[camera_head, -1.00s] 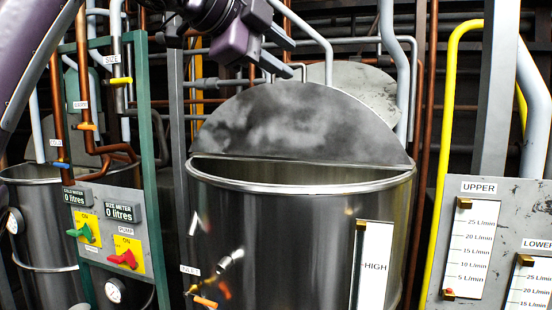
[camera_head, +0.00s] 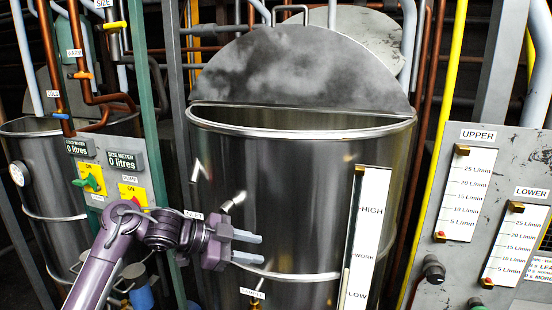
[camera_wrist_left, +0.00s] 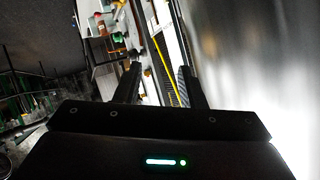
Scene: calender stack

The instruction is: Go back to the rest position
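My left gripper (camera_head: 261,249) is in front of the large steel tank (camera_head: 310,220), in the lower middle of the head view. Its two pale fingers point right and stand apart with nothing between them. They also show apart and empty in the left wrist view (camera_wrist_left: 158,84), with the tank's shiny wall close on the right. Whether the fingers touch the tank cannot be told. The purple arm comes up from the bottom left and hides part of the valve panel. My right gripper is not in view.
The tank's half lid (camera_head: 300,75) stands raised. At left are the meter panel (camera_head: 125,155) with a green handle (camera_head: 90,182), and a second tank (camera_head: 50,185). At right is a panel with upper (camera_head: 470,195) and lower gauges. A yellow pipe (camera_head: 440,150) runs beside it.

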